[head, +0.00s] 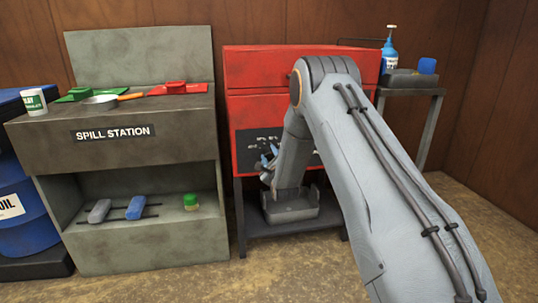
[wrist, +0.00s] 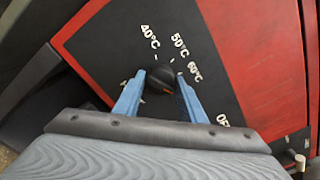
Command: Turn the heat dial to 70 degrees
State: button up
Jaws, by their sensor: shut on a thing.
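The heat dial (wrist: 158,80) is a small black knob on a dark panel (wrist: 110,40), with an orange mark low on its face. White labels 40°C, 50°C, 60°C and OFF surround it; no 70 label can be read. The wrist view shows the two blue fingers of my gripper (wrist: 160,84) shut on the dial, one on each side. In the head view my gripper (head: 269,160) is at the dark panel (head: 246,146) of the red cabinet (head: 257,75); my arm covers much of the panel. Which label the mark points to cannot be told.
A dark side cart (head: 428,110) with a blue bottle (head: 389,52) stands right.

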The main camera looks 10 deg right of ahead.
jog(key=shift+m, duration=0.5)
jog(key=o, duration=1)
jog(key=shift+s, duration=0.1)
jog(key=s+p, duration=0.1)
jog(key=s, duration=0.6)
jog(key=shift+s+p, duration=0.3)
jog(key=shift+p, duration=0.1)
